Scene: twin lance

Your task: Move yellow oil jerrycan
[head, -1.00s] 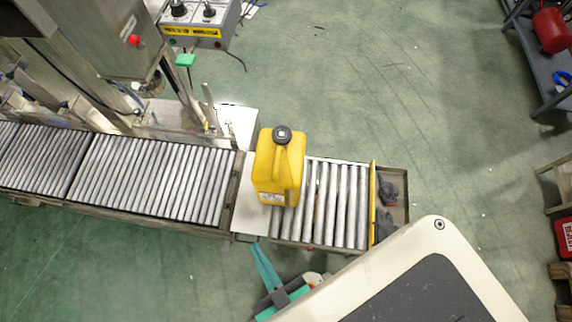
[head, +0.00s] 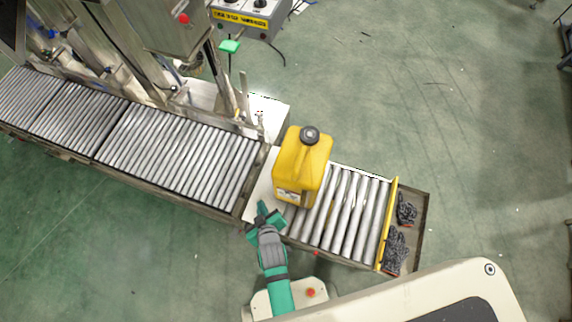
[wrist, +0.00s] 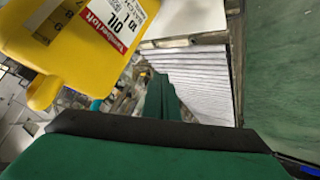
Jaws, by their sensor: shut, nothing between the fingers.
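The yellow oil jerrycan (head: 301,165) with a dark cap stands upright on the near end of the short roller section, beside a white plate. In the wrist view the jerrycan (wrist: 75,40) fills the upper left, its white and red OIL label facing the camera. My gripper (head: 263,210) is at the conveyor's front edge, just below and left of the jerrycan, shut and empty. In the wrist view the green fingers (wrist: 162,98) are together, to the right of and below the jerrycan. I cannot tell whether they touch it.
A long roller conveyor (head: 180,145) runs to the left. Short rollers (head: 345,215) right of the jerrycan are bare, ending at a yellow stop bar (head: 388,224). Dark gloves (head: 396,248) lie in the end tray. A control box (head: 248,15) and steel machine frame stand behind.

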